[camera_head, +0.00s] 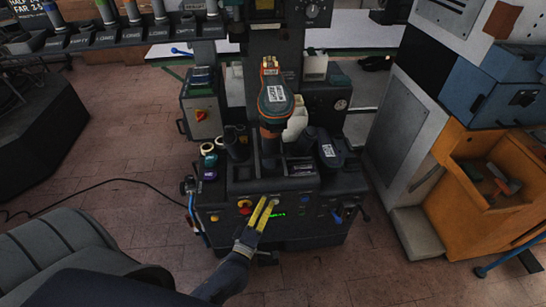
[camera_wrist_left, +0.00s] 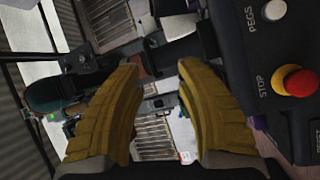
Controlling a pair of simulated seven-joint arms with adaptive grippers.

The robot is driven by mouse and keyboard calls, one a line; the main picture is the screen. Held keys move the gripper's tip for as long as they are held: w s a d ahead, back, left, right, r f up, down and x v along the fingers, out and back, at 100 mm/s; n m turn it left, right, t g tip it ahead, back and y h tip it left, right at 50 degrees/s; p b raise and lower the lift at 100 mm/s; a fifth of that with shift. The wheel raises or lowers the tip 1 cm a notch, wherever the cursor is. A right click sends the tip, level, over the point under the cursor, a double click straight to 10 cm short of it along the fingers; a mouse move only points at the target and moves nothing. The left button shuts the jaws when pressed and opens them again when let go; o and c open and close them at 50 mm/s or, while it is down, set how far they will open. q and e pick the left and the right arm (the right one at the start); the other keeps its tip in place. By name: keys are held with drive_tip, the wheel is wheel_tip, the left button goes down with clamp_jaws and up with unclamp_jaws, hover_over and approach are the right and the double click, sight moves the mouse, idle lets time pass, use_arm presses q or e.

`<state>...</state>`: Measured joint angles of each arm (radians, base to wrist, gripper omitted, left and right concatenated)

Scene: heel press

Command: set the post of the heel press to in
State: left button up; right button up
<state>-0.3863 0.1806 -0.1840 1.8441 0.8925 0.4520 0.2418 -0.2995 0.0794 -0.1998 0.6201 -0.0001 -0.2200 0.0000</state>
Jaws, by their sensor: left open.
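The heel press (camera_head: 240,180) is a dark machine standing in the middle of the head view. A dark and orange shoe-like piece (camera_head: 275,98) with white labels sits upright above its middle; I cannot tell exactly which part is the post or how it is set. My left gripper (camera_head: 268,200), with yellow fingers, is at the front control panel, right of a red button with a yellow collar (camera_head: 244,206). In the left wrist view the gripper (camera_wrist_left: 160,72) is open, with nothing clearly held between its fingers. A STOP button (camera_wrist_left: 300,82) and a PEGS button (camera_wrist_left: 274,10) show at the right there.
An orange bin (camera_head: 485,190) and blue drawers (camera_head: 490,95) stand at the right beside a grey cabinet (camera_head: 405,120).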

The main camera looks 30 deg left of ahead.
use_arm(q)
wheel_tip(320, 180, up, 3)
drive_tip(key=a+n+y, duration=0.2)
drive_tip(key=n, duration=0.2)
approach(273, 156)
drive_tip(key=x, duration=1)
drive_tip(key=shift+w+a+f, duration=0.1)
drive_tip(key=shift+w+f, duration=0.1)
drive_tip(key=shift+f, duration=0.1)
drive_tip(key=shift+o, duration=0.3)
clamp_jaws()
